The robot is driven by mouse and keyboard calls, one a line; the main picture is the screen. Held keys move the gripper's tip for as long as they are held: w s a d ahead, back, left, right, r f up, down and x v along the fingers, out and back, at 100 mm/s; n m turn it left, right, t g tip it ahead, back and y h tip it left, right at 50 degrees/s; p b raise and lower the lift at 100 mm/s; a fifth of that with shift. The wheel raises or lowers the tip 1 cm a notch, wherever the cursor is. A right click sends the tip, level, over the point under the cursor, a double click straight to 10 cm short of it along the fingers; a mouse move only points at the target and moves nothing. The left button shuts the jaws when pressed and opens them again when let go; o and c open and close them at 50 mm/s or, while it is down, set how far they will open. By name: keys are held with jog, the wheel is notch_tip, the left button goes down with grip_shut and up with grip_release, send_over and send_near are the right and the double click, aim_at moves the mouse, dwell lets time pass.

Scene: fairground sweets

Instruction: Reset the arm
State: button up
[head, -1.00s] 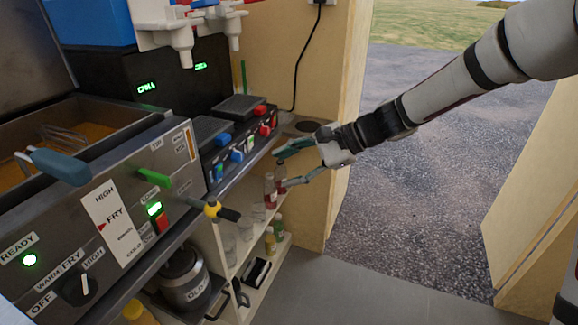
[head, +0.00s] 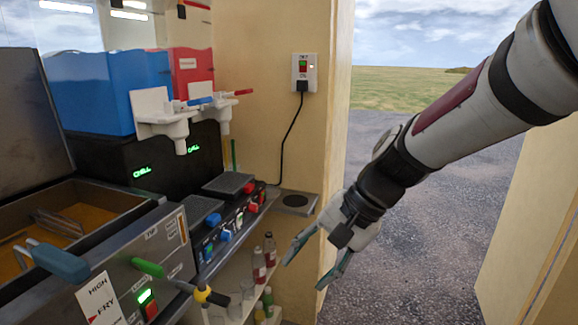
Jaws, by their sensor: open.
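My gripper (head: 305,268) hangs from my arm at the right of the head view. Its two fingers are spread apart and point down and to the left. Nothing is between them. It is in front of the doorway edge, right of the shelf bottles (head: 264,257) and apart from them in the picture.
A fryer (head: 150,262) with a blue-handled basket stands at the left. Blue (head: 100,92) and red (head: 190,68) slush tanks with white taps stand behind it. A wall socket (head: 304,70) holds a plugged black cord. The open doorway (head: 440,190) is at the right.

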jog(key=s+d+r+n+t+h+p, duration=0.1)
jog(key=s+d+r+n+h+p, duration=0.1)
jog(key=s+d+r, duration=0.2)
jog(key=s+d+r+n+t+h+p, duration=0.1)
jog(key=s+d+r, duration=0.3)
jog(key=s, duration=0.7)
jog(key=s+d+r+n+t+h+p, duration=0.1)
jog(key=s+d+r+n+h+p, duration=0.1)
jog(key=s+d, duration=0.5)
notch_tip(320, 180, up, 2)
jog(key=shift+s+d+r+n+h+p, duration=0.1)
jog(key=shift+s+d+n+h+p, duration=0.25)
jog(key=shift+h+p, duration=0.4)
jog(key=shift+w, duration=0.1)
